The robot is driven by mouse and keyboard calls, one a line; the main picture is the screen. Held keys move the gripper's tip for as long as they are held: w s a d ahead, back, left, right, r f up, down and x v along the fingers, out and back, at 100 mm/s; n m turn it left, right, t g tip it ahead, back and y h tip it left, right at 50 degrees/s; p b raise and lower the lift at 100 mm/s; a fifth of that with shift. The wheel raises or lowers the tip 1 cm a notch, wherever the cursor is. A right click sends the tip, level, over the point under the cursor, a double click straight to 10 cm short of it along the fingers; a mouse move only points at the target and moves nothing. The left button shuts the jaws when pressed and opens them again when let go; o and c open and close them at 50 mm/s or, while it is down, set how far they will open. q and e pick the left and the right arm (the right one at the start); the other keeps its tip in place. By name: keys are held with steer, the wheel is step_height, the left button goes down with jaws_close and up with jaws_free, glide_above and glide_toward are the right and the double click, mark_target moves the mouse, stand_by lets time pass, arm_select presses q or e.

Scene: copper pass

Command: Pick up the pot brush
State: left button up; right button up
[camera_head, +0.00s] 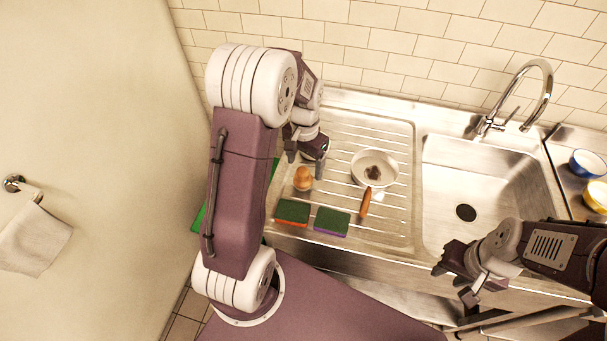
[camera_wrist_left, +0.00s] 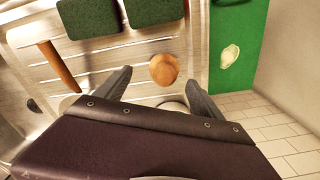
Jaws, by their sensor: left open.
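The pot brush, which I take to be the one with the round wooden knob (camera_head: 303,179), stands on the ribbed steel drainboard, left of the white bowl. In the left wrist view the knob (camera_wrist_left: 163,70) shows just beyond the fingertips, near the middle of the gap. Its bristles are hidden. My left gripper (camera_head: 305,166) is open and empty just behind the knob; its two fingers also show in the left wrist view (camera_wrist_left: 157,82). I cannot tell whether they touch it. My right gripper (camera_head: 453,285) looks open and empty at the sink's front edge.
A white bowl (camera_head: 358,168) holds something dark. A wooden-handled tool (camera_head: 365,203) lies before it. An orange-and-green sponge (camera_head: 292,212) and a purple-and-green sponge (camera_head: 331,221) lie in front of the knob. A green board (camera_wrist_left: 231,35) lies left. The sink basin (camera_head: 450,185) is empty.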

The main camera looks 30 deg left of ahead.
mark_target(303, 178)
arm_select(q)
steer(key=f, duration=0.2)
steer(key=w+f, duration=0.1)
steer(key=shift+a+f, duration=0.1)
steer(key=shift+a, duration=0.25)
steer(key=f, duration=0.4)
steer(key=shift+s+f+p, duration=0.15)
steer(key=shift+s+p, duration=0.2)
steer(key=shift+w+a+f, duration=0.15)
steer(key=shift+w+f, duration=0.05)
steer(key=shift+f, duration=0.15)
steer(key=c, duration=1.4)
